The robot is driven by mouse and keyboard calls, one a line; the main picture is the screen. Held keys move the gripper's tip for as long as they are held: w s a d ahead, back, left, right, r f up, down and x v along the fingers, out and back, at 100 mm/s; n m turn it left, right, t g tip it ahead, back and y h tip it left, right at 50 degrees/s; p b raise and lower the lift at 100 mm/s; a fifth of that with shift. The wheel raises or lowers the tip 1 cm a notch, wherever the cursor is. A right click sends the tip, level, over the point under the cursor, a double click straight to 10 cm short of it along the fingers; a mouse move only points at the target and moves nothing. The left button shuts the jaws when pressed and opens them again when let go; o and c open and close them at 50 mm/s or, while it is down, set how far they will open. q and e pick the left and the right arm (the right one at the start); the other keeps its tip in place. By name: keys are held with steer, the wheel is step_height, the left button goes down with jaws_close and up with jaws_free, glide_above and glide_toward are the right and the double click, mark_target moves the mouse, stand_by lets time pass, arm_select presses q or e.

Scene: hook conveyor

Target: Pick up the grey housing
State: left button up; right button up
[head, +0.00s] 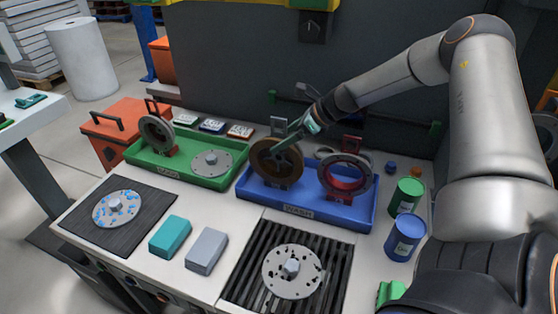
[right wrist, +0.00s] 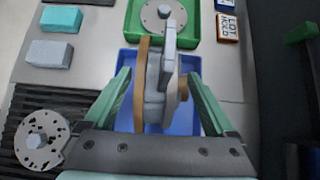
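The grey housing (head: 278,125) stands upright in the blue WASH tray; its round face is brown and its upright plate grey. In the right wrist view the grey housing (right wrist: 154,85) shows edge-on, a grey body between brown-tan discs. My right gripper (head: 296,133) is at its top in the head view. In the right wrist view, the right gripper (right wrist: 160,78) is open, one green finger on each side of the housing, with gaps visible. The far finger is partly hidden in the head view. My left gripper is not in view.
The blue tray (head: 315,213) also holds a red-and-grey ring part (head: 343,178) close to the right. A green tray (head: 185,173) holds another ring part (head: 157,132) and a flat disc (head: 211,163). Blocks (head: 207,251) lie in front; cans (head: 405,236) stand right.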

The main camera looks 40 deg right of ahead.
jaws_close()
stand_by(0.5)
steer(key=shift+r, duration=0.1)
